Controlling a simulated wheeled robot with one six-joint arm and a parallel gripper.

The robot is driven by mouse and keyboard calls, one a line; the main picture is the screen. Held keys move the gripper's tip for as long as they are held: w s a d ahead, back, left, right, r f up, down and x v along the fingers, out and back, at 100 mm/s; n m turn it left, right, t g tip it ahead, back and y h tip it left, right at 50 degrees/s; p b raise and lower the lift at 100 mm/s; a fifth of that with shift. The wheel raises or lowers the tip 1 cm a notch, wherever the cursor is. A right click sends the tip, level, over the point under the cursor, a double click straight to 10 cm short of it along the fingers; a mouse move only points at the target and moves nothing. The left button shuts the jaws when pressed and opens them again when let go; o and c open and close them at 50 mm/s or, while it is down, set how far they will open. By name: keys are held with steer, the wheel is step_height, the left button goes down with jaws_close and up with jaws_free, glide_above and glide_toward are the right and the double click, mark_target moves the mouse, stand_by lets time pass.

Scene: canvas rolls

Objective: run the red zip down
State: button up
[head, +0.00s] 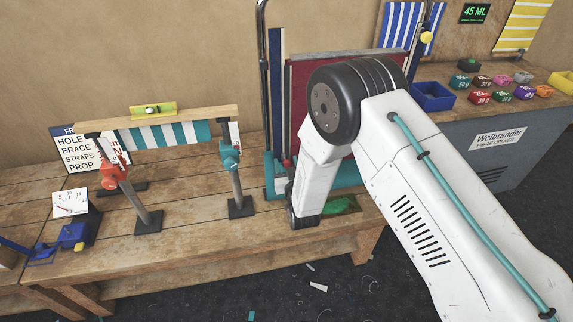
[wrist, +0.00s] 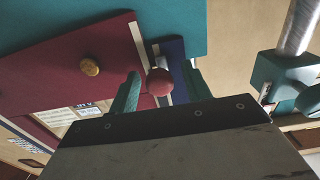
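The red zip pull (wrist: 159,82) is a round knob in the wrist view, on the strip between a maroon panel (wrist: 60,80) and a dark blue panel (wrist: 176,55). My gripper (wrist: 161,74) has its two teal fingers on either side of the knob, with a gap visible on both sides. It looks open and not closed on the knob. In the head view the red knob (head: 287,162) shows low on the left edge of the maroon panel (head: 300,90). My arm hides most of that panel and my fingers there.
A brass knob (wrist: 90,67) sits on the maroon panel. A blue bin (head: 433,97) and several coloured blocks stand at right. The bench front is clear.

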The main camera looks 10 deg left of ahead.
steer(key=v, duration=0.8)
steer(key=shift+w, duration=0.1)
stand_by(0.3)
steer(key=s+d+f+g+h, duration=0.4)
steer(key=s+f+g, duration=0.2)
steer(key=f+g, duration=0.25)
steer(key=s+d+r+m+g+h, duration=0.1)
steer(key=s+d+r+g, duration=0.1)
steer(key=s+d+r, duration=0.7)
steer(key=s+d+r+m+g+h, duration=0.1)
steer(key=s+d+r+m+g, duration=0.1)
steer(key=s+d+r, duration=0.7)
steer(key=s+d+r+m+g+h, duration=0.1)
steer(key=s+d+r+m+g, duration=0.1)
steer(key=s+d+r, duration=0.7)
steer(key=d+r, duration=0.3)
steer(key=r, duration=0.5)
steer(key=d+r, duration=0.4)
steer(key=r, duration=0.4)
steer(key=shift+d+r+h, duration=0.2)
steer(key=shift+r+h, duration=0.05)
steer(key=shift+h, duration=0.05)
